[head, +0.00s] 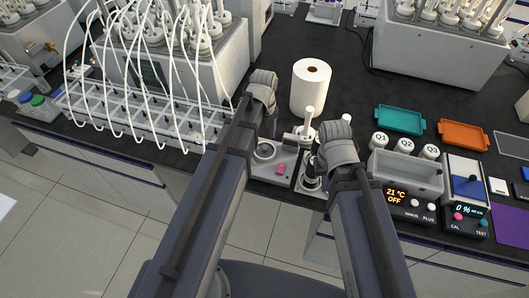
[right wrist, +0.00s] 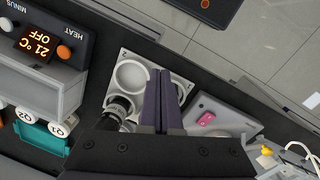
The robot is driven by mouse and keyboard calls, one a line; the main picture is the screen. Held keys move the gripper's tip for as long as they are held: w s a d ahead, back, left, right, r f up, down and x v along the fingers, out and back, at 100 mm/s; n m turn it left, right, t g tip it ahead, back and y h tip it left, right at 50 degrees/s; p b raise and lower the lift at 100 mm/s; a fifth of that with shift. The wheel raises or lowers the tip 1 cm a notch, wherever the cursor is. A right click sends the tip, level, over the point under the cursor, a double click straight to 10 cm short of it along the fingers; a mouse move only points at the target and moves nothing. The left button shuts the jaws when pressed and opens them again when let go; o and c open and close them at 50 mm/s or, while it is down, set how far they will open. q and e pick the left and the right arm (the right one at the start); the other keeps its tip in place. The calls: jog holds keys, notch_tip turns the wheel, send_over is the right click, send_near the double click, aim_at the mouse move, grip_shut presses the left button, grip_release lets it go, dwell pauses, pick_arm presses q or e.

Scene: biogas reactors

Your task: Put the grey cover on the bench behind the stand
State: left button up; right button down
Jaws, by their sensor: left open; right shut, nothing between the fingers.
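The stand (right wrist: 175,68) looks like a pale square plate with round recesses, under my right gripper. It shows partly in the head view (head: 313,184), below that gripper. A light grey disc or recess (right wrist: 131,75) shows on it; I cannot tell whether this is the grey cover. A dark ribbed cylinder (right wrist: 119,106) stands at the plate's edge. My right gripper (right wrist: 160,80) is shut and empty, its fingers pointing over the stand. In the head view my right gripper (head: 335,142) hides part of that area. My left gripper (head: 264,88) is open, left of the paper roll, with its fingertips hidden.
A white paper roll (head: 311,86) stands behind the stand area. A device with a pink button (head: 281,168) is left of the stand. The heater (head: 408,199) and white jars (head: 404,146) are to the right. A tube rack (head: 140,125) fills the left. Dark bench is clear around the roll.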

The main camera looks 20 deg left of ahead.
aim_at(265, 146)
pick_arm(q)
jog(key=shift+w+f+b, duration=0.2)
jog(key=shift+f+b, duration=1.2)
jog(key=shift+f, duration=0.2)
jog(key=shift+w+f+b, duration=0.15)
jog(key=shift+f+b, duration=1.25)
jog(key=shift+f, duration=0.15)
pick_arm(e)
jog(key=shift+f, duration=3.2)
jog(key=shift+r, duration=0.1)
pick_arm(q)
jog(key=shift+r, duration=0.1)
grip_shut()
